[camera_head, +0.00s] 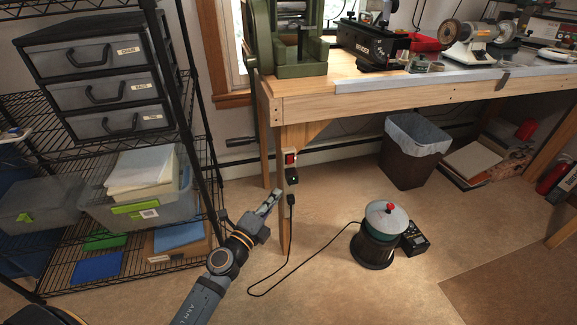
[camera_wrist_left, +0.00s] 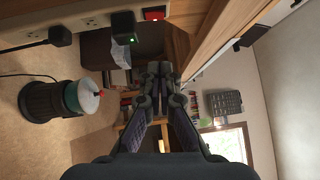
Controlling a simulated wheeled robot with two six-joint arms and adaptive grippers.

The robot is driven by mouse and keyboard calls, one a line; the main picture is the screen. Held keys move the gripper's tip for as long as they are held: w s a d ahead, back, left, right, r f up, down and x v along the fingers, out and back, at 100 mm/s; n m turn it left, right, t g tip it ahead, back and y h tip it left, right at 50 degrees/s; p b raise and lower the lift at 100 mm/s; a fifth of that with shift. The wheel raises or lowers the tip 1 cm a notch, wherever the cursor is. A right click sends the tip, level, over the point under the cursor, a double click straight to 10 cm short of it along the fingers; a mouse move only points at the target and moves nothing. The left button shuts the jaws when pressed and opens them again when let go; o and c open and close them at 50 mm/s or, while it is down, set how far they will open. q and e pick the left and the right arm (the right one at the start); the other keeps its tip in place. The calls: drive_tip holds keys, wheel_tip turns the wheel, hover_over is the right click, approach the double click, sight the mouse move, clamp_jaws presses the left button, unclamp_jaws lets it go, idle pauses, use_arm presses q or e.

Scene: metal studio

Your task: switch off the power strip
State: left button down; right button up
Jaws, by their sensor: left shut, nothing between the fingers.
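The power strip (camera_head: 283,165) is mounted upright on the front leg of the wooden workbench. Its red switch (camera_head: 291,158) is at the upper end, above a black plug-in block and a black plug. In the left wrist view the beige strip (camera_wrist_left: 85,15) runs along the top edge, and its red switch (camera_wrist_left: 154,13) looks lit. The block (camera_wrist_left: 126,30) shows a green light. My left gripper (camera_head: 276,193) is shut and empty, left of and below the switch, apart from it. Its closed fingers (camera_wrist_left: 160,70) also show in the wrist view. My right gripper is not in view.
A black cord runs from the strip across the floor to a drum-like machine (camera_head: 384,220) with a red knob. A wire rack (camera_head: 190,120) with drawers and bins stands at left. A waste bin (camera_head: 412,160) stands under the workbench (camera_head: 300,108). The floor before the leg is mostly clear.

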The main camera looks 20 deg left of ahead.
use_arm(q)
approach(292, 157)
drive_tip(key=d, duration=0.1)
drive_tip(key=w+d, duration=0.1)
drive_tip(key=d+p, duration=0.1)
drive_tip(key=shift+w+d+f, duration=0.25)
drive_tip(key=shift+w+d, duration=0.05)
drive_tip(key=shift+w, duration=0.1)
drive_tip(key=w, duration=0.1)
drive_tip(key=w+a, duration=0.1)
drive_tip(key=w+b, duration=0.1)
drive_tip(key=shift+w+a+r, duration=0.1)
drive_tip(key=shift+w+a, duration=0.1)
drive_tip(key=shift+a, duration=0.05)
drive_tip(key=shift+w+a+r, duration=0.15)
drive_tip(key=shift+w+a, duration=0.15)
drive_tip(key=shift+w, duration=0.15)
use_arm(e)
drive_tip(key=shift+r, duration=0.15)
use_arm(q)
drive_tip(key=shift+r, duration=0.1)
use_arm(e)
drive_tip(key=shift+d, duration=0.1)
